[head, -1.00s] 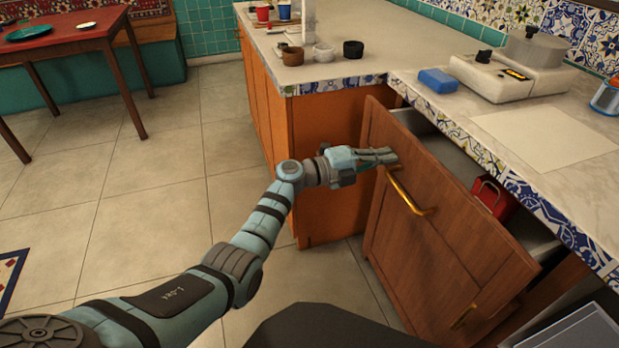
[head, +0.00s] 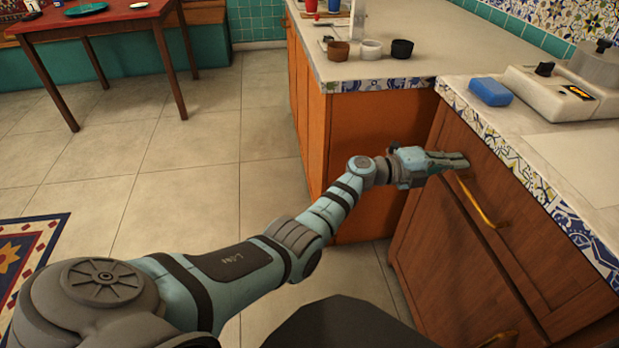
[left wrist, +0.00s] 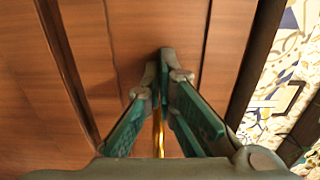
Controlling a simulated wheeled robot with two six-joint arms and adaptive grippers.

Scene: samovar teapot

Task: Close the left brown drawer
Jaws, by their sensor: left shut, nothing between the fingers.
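The brown drawer (head: 530,232) has a wooden front with a gold handle (head: 482,199). Its front now sits close under the counter edge, and its inside is hidden. My left gripper (head: 462,160) is shut and empty, with its fingertips at the drawer front by the handle's upper left end. In the left wrist view the fingertips (left wrist: 158,65) are against or very near the wooden panel (left wrist: 110,60). The gold handle (left wrist: 158,130) shows between and behind the fingers there. My right gripper is not in view.
The tiled counter edge (head: 520,165) runs just above the drawer. A blue sponge (head: 490,92) and a white appliance (head: 560,92) stand on the counter. Small bowls (head: 371,49) stand on the far counter. A red table (head: 100,20) is at the back left; the floor between is clear.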

